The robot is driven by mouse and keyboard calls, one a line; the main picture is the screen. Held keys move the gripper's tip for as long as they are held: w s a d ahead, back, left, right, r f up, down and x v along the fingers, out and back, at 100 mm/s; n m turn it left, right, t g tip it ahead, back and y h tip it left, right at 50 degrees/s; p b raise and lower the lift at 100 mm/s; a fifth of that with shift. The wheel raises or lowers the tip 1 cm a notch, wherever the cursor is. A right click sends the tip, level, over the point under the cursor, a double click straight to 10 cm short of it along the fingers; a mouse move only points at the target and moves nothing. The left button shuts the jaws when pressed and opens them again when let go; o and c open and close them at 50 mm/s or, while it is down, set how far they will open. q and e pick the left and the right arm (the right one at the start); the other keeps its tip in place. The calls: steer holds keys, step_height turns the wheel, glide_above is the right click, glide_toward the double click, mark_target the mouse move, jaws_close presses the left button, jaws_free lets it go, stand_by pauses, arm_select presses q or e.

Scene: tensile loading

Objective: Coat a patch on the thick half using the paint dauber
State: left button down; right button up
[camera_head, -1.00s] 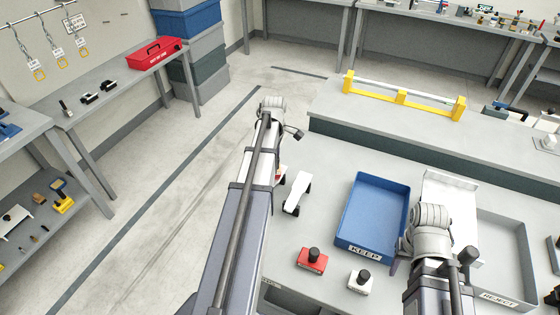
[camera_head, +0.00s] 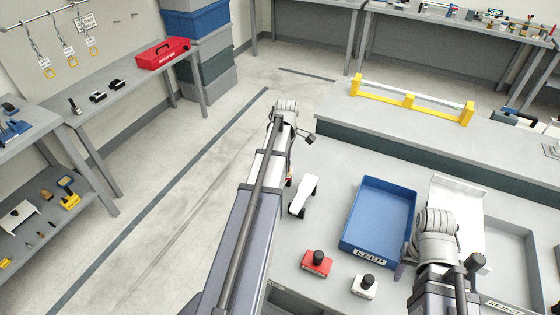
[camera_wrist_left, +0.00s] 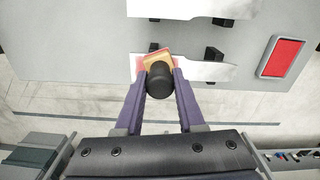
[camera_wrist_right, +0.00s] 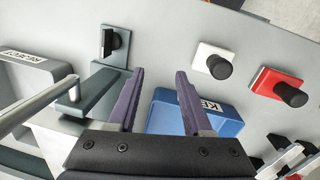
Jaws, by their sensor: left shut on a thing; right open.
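My left gripper (camera_wrist_left: 158,78) is shut on the paint dauber (camera_wrist_left: 160,82), which has a black round handle and a tan and pinkish block at its end. The dauber shows over the left end of a white specimen half (camera_wrist_left: 205,72) lying on black supports; I cannot tell whether it touches. A second white half (camera_wrist_left: 190,8) lies farther off, cut by the frame's top. I cannot tell which is the thick one. One white half shows beside my left arm in the head view (camera_head: 302,195). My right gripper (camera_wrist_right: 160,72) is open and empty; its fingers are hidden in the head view.
A red pad (camera_wrist_left: 281,57) lies right of the halves. A red block (camera_head: 317,262) and a white block (camera_head: 363,286), both black-knobbed, stand before the blue KEEP tray (camera_head: 350,212). The grey REJECT tray (camera_head: 527,222) is at right. A yellow-ended rack (camera_head: 409,101) stands behind.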

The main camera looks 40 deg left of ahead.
arm_select(q)
steer(key=shift+d, duration=0.4)
steer(key=shift+r, duration=0.1)
step_height(320, 180, up, 6)
steer(key=p, duration=0.6)
step_height(320, 180, up, 3)
steer(key=p, duration=0.3)
stand_by(0.4)
